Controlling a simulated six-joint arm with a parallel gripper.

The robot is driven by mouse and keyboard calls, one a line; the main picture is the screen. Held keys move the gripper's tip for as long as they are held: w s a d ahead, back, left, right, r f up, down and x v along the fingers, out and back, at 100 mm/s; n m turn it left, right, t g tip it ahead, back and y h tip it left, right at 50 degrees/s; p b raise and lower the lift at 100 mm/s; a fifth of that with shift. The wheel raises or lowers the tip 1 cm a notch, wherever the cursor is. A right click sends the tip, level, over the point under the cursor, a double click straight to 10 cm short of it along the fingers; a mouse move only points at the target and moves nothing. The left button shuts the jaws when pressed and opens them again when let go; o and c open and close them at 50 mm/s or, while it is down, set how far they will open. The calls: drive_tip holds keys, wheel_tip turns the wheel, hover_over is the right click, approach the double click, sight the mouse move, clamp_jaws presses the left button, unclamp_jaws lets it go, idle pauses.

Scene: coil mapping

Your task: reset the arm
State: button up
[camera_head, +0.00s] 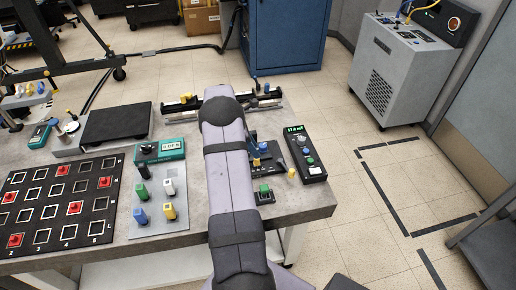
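My arm, a grey-purple padded link with dark bands, rises from the bottom middle and reaches over the bench (305,205). It covers the middle of the bench top. I cannot make out my gripper or its fingertips; the arm may hide it. On the left of the bench lies a black grid board (57,232) with several red pieces in its squares. A grey plate (160,227) beside it holds several coloured blocks in green, blue, white and yellow.
A black meter with a green display (305,152) lies right of my arm, near a small green-button box (264,194). A black slab (116,124) and a teal meter (160,150) are at left. A blue cabinet (290,38) and a grey machine (400,75) stand behind. The right floor is mostly clear.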

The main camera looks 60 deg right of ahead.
drive_tip(key=shift+r+p, duration=0.55)
drive_tip(key=shift+r, duration=0.4)
drive_tip(key=w+a+r+m+t+y, duration=0.1)
drive_tip(key=w+a+r+m, duration=0.2)
drive_tip(key=a, duration=1)
drive_tip(key=w+a+r+m+t, duration=0.1)
drive_tip(key=w+a+r, duration=0.3)
drive_tip(key=a, duration=1)
drive_tip(key=s+a+r+m+t+y, duration=0.1)
drive_tip(key=s+a+m, duration=0.2)
drive_tip(key=s+a, duration=0.55)
drive_tip(key=s+a+r+m+y, duration=0.1)
drive_tip(key=s+a+m, duration=0.1)
drive_tip(key=s+a, duration=0.65)
wheel_tip(320, 180, down, 23)
drive_tip(key=w+a+b, duration=0.2)
drive_tip(key=b, duration=2.1)
drive_tip(key=shift+w+a+b, duration=0.3)
drive_tip(key=shift+w+a, duration=0.1)
